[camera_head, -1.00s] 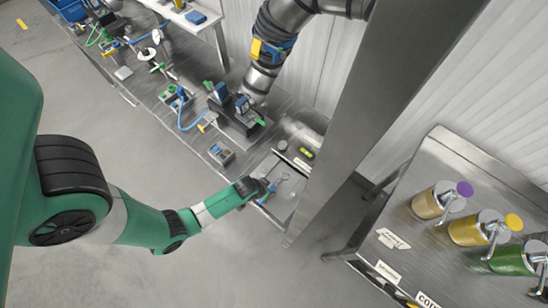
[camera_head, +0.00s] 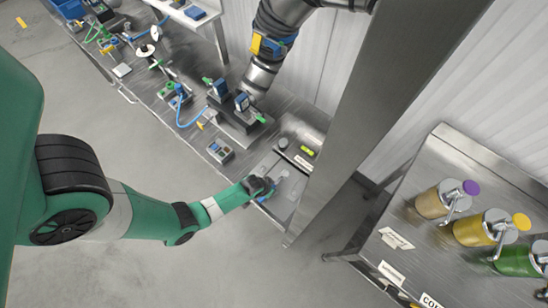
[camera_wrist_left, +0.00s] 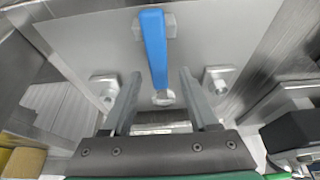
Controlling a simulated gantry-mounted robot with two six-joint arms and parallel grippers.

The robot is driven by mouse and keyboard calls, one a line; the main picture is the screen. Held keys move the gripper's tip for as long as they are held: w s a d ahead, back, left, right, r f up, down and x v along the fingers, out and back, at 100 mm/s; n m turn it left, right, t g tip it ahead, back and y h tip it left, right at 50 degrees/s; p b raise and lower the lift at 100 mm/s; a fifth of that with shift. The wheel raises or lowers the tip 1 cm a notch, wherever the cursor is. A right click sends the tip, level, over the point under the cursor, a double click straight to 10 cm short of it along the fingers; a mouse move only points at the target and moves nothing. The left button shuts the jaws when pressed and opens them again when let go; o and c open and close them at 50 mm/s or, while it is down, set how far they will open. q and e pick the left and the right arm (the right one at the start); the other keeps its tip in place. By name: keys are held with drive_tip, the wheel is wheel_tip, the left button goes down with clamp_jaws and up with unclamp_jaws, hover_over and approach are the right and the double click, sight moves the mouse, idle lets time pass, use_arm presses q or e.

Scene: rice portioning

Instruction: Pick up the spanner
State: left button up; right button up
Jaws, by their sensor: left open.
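The spanner (camera_wrist_left: 155,45), with a blue handle and a metal lower end, lies on a grey metal panel in the left wrist view. My left gripper (camera_wrist_left: 158,82) is open, with one finger on either side of the spanner's lower part. I cannot tell whether either finger touches it. In the head view my left gripper (camera_head: 266,187) is over the panel (camera_head: 283,199) at the bench's near end, and only a bit of blue shows beside it. My right gripper is not in view.
Metal brackets (camera_wrist_left: 219,80) with bolts stand on the panel beside the fingers. A small control box (camera_head: 221,151) and a black fixture (camera_head: 238,112) sit farther along the bench. A steel column (camera_head: 355,120) rises to the right; a table with several dispensers (camera_head: 486,228) stands beyond it.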

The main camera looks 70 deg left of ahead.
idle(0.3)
use_arm(q)
clamp_jaws()
idle(0.3)
